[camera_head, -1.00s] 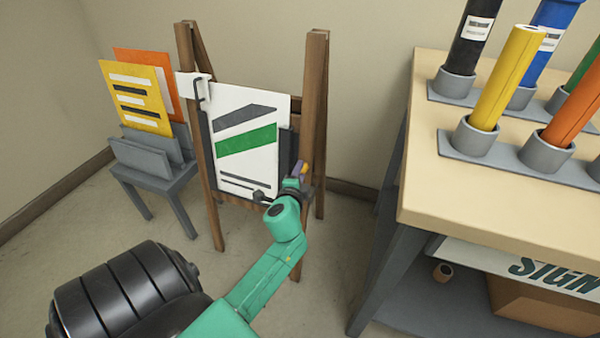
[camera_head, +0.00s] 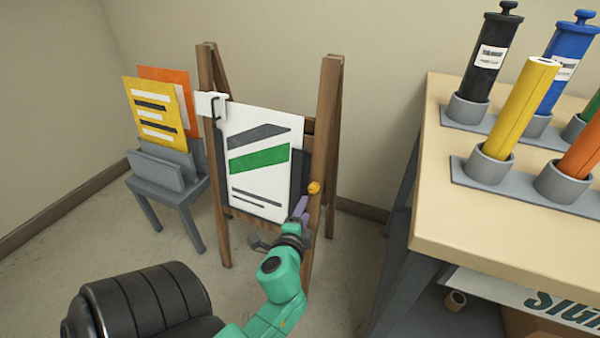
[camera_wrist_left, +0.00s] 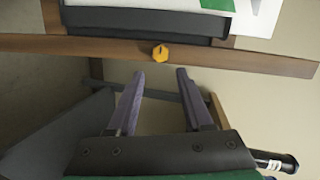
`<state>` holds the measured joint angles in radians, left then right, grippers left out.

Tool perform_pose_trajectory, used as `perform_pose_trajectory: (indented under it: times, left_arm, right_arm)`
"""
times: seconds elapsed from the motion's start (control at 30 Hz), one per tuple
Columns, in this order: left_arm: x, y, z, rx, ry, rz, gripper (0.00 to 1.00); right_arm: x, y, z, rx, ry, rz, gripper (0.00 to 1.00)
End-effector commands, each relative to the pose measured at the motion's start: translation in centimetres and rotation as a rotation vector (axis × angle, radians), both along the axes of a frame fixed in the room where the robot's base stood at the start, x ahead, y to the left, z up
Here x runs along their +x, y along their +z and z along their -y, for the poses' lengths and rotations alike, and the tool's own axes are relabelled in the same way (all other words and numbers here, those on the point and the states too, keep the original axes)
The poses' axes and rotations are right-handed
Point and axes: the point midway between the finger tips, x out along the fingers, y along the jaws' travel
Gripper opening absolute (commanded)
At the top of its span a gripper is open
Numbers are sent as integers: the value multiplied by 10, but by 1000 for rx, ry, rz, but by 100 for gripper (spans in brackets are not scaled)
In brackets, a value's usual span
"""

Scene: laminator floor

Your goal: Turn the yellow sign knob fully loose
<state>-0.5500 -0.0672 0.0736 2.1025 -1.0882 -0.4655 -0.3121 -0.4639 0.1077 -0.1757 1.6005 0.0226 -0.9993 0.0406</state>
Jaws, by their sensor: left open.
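The yellow knob (camera_head: 314,187) sits on the right leg of the wooden easel (camera_head: 325,130). It also shows in the left wrist view (camera_wrist_left: 160,53), where it is a small yellow knob with a dark mark on the wooden bar. My left gripper (camera_head: 300,208) is just below and left of the knob in the head view. In the wrist view its two purple fingers (camera_wrist_left: 158,75) are apart, with the knob beyond the tips and roughly between their lines. Nothing is between the fingers. A white sign with a green band (camera_head: 258,160) rests on the easel. My right gripper is not in view.
A grey stand (camera_head: 165,170) with yellow and orange boards is left of the easel. A table (camera_head: 480,225) with rolls in grey holders (camera_head: 488,165) is at the right. A lower shelf holds a sign board (camera_head: 560,300). Bare floor lies between easel and table.

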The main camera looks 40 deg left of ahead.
Motion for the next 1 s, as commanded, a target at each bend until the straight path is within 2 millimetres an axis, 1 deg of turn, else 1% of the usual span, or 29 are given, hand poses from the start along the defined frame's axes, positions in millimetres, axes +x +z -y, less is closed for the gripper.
perform_pose_trajectory:
  times: [0.03, 0.1, 0.23, 0.43, 0.83, 0.87, 0.93, 0.97, 1.0]
  left_arm:
    - [-13, 0, 6, -5, 1, -3, 51]
    - [-26, 3, 14, -3, 2, -3, 51]
    - [-39, 8, 22, -3, 0, -1, 51]
    - [-41, 11, 24, 0, 0, 0, 51]
    - [-41, 9, 23, -8, 1, -1, 51]
    - [-40, 5, 24, -24, 3, -4, 51]
    - [-40, -17, 25, -111, 22, -24, 51]
    - [-40, -33, 26, -173, 39, -41, 51]
    - [-40, -59, 29, -271, 65, -73, 51]
  right_arm:
    - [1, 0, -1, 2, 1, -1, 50]
    - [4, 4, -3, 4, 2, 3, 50]
    - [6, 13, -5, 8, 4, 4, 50]
    - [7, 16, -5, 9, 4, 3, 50]
    - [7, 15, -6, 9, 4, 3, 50]
    - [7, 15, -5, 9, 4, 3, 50]
    - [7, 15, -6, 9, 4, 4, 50]
    - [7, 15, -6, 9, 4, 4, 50]
    - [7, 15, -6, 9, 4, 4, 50]
